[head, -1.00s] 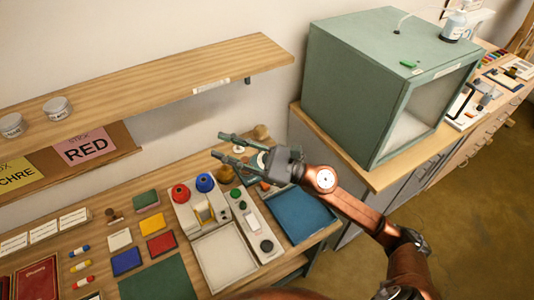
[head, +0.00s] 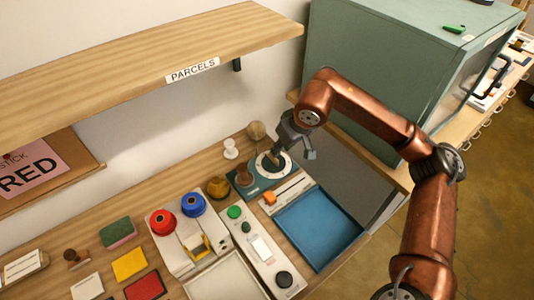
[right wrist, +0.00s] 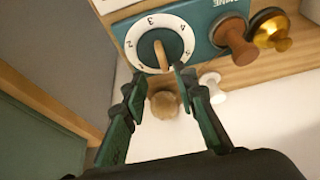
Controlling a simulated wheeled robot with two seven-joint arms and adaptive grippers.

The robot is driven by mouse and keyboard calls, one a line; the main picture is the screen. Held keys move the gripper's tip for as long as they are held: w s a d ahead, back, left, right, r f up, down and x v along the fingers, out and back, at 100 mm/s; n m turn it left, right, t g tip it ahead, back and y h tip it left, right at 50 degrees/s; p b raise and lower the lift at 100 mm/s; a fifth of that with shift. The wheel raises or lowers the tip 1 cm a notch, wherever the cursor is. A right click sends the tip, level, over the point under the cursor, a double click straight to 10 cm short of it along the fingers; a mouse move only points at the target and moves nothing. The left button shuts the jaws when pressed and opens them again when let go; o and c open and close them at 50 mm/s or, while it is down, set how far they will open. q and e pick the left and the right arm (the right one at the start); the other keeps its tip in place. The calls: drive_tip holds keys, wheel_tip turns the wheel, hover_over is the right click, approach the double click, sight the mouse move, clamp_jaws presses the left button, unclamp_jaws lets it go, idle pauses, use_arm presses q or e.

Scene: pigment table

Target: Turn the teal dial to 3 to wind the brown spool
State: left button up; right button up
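The teal dial unit (head: 262,188) stands at the back right of the wooden table. Its round white dial face (right wrist: 143,53) carries numbers, with 3 near the top in the right wrist view, and a wooden handle (right wrist: 161,57) at its middle. I cannot tell which number the handle marks. The brown spool (right wrist: 235,38) sits on the teal panel beside the dial; it also shows in the head view (head: 243,176). My right gripper (head: 291,158) is open over the dial. Its fingertips (right wrist: 160,74) lie on either side of the handle in the right wrist view; contact is unclear. My left gripper is out of view.
A blue tray (head: 350,232) lies in front of the unit. A gold knobbed object (head: 217,187), a white knob (head: 231,149) and a pale wooden ball (head: 256,131) stand close by. The green cabinet (head: 370,80) is to the right, and a shelf (head: 130,65) hangs above.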

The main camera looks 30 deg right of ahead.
sight(274, 160)
drive_tip(key=shift+w+f, duration=0.25)
drive_tip(key=shift+f, duration=0.2)
drive_tip(key=b+x, duration=0.1)
drive_tip(key=x, duration=0.2)
drive_tip(key=b+x, duration=0.1)
drive_tip(key=x, duration=0.2)
drive_tip(key=shift+w+a, duration=0.1)
drive_tip(key=shift+a, duration=0.15)
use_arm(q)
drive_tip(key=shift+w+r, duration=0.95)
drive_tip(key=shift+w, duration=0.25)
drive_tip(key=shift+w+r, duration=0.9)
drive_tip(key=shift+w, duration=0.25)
use_arm(e)
drive_tip(key=shift+w+f, duration=0.2)
drive_tip(key=shift+f, duration=0.35)
drive_tip(key=shift+c, duration=0.3)
clamp_jaws()
